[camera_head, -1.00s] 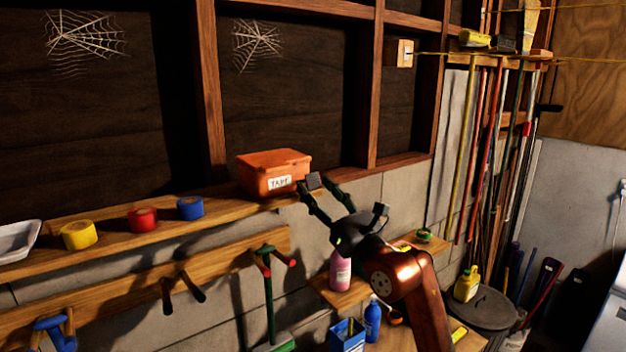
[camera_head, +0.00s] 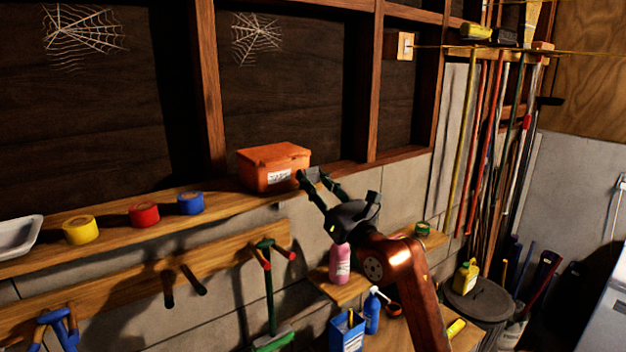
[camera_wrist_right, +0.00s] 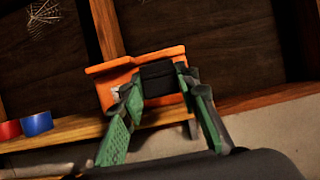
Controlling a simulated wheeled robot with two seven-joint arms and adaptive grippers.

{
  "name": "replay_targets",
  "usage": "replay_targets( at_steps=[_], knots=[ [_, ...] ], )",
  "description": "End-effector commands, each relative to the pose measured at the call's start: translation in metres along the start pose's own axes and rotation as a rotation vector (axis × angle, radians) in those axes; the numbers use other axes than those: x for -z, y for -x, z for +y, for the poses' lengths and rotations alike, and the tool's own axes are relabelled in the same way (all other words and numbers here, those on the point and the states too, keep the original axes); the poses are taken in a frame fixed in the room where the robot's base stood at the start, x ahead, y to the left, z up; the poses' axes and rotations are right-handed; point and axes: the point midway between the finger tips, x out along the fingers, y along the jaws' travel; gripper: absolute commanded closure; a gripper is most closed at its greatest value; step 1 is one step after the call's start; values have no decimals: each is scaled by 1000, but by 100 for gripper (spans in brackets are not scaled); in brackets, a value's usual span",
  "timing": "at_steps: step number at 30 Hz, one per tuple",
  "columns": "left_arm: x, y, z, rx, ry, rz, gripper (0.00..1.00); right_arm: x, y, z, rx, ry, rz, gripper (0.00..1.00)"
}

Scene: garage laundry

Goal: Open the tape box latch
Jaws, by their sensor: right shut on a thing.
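The orange tape box (camera_head: 272,168) with a white label stands on the wall shelf, its lid down. It also shows in the right wrist view (camera_wrist_right: 118,92), behind my fingers. My right gripper (camera_head: 312,176) is at the box's right end, its dark fingertips against it. In the right wrist view, the green-grey fingers (camera_wrist_right: 158,95) reach the box on both sides of a dark block on its front. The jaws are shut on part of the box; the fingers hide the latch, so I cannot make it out. My left gripper is not in view.
Yellow (camera_head: 80,230), red (camera_head: 144,214) and blue (camera_head: 190,203) tape rolls stand on the shelf (camera_head: 240,203) left of the box. A pink bottle (camera_head: 340,262) stands on a lower shelf beneath my right arm. Long-handled tools lean at the right.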

Motion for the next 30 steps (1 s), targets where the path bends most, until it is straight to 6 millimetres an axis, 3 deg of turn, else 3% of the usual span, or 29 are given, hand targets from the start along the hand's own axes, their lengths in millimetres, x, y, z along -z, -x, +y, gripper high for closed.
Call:
replay_targets(
  at_steps=[7,18,30],
  knots=[
    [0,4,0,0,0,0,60,-3,-1,0,-1,1,12,96],
    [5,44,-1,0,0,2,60,-14,-8,1,-2,3,209,96],
    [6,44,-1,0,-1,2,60,-12,-7,0,1,0,239,96]
  ],
)
